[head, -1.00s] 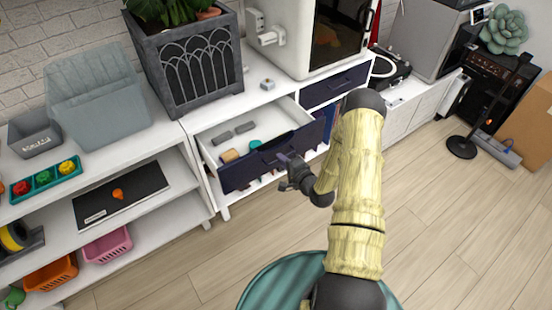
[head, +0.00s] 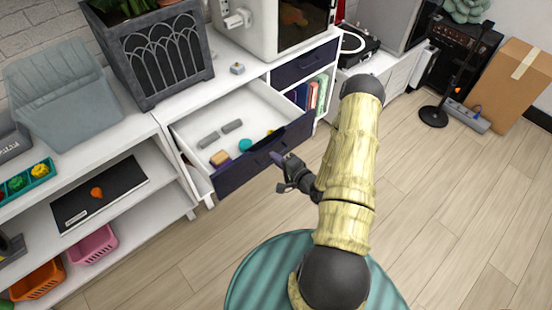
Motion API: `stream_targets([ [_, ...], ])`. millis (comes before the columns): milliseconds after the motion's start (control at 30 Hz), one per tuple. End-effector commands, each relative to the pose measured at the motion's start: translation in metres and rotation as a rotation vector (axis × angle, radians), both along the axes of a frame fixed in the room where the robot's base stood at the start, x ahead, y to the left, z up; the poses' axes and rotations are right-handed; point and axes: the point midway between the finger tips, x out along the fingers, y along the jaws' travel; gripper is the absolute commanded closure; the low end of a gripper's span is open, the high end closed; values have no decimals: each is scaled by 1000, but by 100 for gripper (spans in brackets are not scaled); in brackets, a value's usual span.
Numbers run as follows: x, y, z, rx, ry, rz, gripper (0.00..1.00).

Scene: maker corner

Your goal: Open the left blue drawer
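The left blue drawer (head: 233,172) is pulled well out of the white cabinet, its dark blue front facing me and its white inside showing. Inside lie two grey bars (head: 220,132), a tan block (head: 220,158), a teal round piece (head: 245,145) and parts of other small items. My gripper (head: 281,172) is just in front of the drawer front, near its handle. Whether it touches the handle and how far its fingers are apart is too small to tell.
A second blue drawer (head: 305,64) to the right is shut, above a shelf with books (head: 312,94). A dark planter (head: 158,55) stands on the cabinet. A teal ribbed round surface (head: 262,275) lies below my arm.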

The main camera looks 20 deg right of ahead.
Motion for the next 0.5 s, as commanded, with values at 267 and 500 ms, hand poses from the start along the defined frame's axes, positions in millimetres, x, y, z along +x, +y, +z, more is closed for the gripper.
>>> stream_targets([
  [267,-1,-2,0,2,3,-3,70],
  [500,-6,-4,0,1,3,-5,70],
])
